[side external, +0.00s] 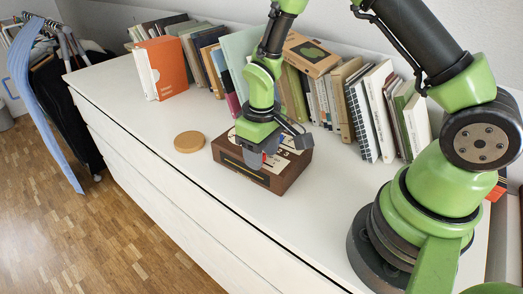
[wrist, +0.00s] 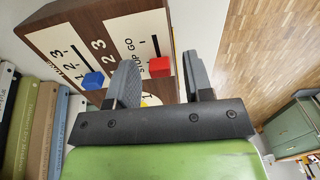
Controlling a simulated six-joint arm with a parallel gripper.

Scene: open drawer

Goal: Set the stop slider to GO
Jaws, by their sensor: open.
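A brown wooden box (side external: 290,178) with cream panels on top stands on the white dresser; its top also shows in the wrist view (wrist: 110,22). On the panel printed STOP and GO, a red slider knob (wrist: 159,67) sits at the lower end of its dark slot, on the STOP side. A blue knob (wrist: 93,80) sits on a neighbouring numbered panel. My gripper (wrist: 163,85) is open, its grey fingers pointing at the box top. In the wrist view the red knob appears between the fingertips; I cannot tell whether they touch it. In the side view my gripper (side external: 258,157) hides part of the box top.
A round wooden disc (side external: 189,142) lies left of the box. A row of books (side external: 355,105) stands behind it, with an orange binder (side external: 163,68) at the left. The dresser top (side external: 130,105) is clear toward its front edge. Clothes hang at the far left.

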